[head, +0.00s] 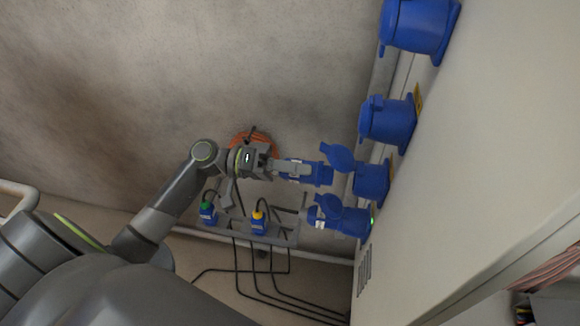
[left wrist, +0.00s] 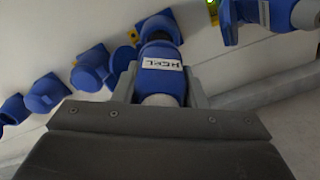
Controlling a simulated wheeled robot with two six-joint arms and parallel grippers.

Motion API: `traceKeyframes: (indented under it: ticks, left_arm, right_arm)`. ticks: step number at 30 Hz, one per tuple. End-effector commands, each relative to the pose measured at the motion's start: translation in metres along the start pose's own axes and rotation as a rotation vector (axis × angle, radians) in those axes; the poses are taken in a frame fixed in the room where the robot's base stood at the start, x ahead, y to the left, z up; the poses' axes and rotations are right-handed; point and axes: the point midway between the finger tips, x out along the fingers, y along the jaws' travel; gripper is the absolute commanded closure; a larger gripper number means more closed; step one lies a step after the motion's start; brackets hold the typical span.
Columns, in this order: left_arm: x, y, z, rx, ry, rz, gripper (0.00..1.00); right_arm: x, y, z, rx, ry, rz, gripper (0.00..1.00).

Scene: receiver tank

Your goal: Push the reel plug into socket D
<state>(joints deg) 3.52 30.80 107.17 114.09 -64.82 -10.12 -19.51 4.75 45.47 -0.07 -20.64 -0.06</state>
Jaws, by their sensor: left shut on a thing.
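My left gripper (head: 300,170) is shut on the blue reel plug (head: 321,174). In the left wrist view the plug (left wrist: 162,62) sits between the two fingers, its white label upside down. It points at a blue wall socket (head: 372,183) whose lid (head: 338,155) stands open. In the head view a small gap shows between plug and socket mouth. In the left wrist view the socket (left wrist: 160,27) is directly beyond the plug, its mouth partly hidden. I cannot read a letter D on any socket. My right gripper is not in view.
The neighbouring socket (head: 353,222) holds another plug, with a green light beside it. Two more sockets (head: 388,122) (head: 418,25) sit further up the panel, closed. A grey rack with a green-topped plug (head: 208,213) and a yellow-topped plug (head: 259,222) is below my gripper; black cables hang there.

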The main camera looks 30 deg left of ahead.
Motion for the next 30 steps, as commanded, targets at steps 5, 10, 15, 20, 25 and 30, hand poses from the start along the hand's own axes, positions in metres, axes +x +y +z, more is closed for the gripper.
traceKeyframes:
  ticks: [5, 10, 15, 20, 25, 30]
  left_arm:
    - [0.010, 0.001, -0.001, 0.002, 0.001, 0.002, 0.89]
    - [0.018, 0.000, 0.000, 0.001, 0.001, 0.002, 0.89]
    - [0.027, 0.000, 0.000, 0.002, 0.001, 0.002, 0.89]
    - [0.033, 0.000, 0.000, 0.001, 0.001, 0.001, 0.89]
    - [0.032, 0.000, 0.000, 0.001, 0.001, 0.000, 0.89]
    - [0.032, 0.000, 0.000, 0.002, 0.001, 0.000, 0.89]
  right_arm:
    - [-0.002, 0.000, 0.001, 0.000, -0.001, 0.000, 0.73]
    - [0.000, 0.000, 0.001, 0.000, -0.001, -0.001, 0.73]
    - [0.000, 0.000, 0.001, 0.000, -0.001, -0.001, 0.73]
    - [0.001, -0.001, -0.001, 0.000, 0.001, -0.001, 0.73]
    - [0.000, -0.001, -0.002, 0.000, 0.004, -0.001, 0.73]
    - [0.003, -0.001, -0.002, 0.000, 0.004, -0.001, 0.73]
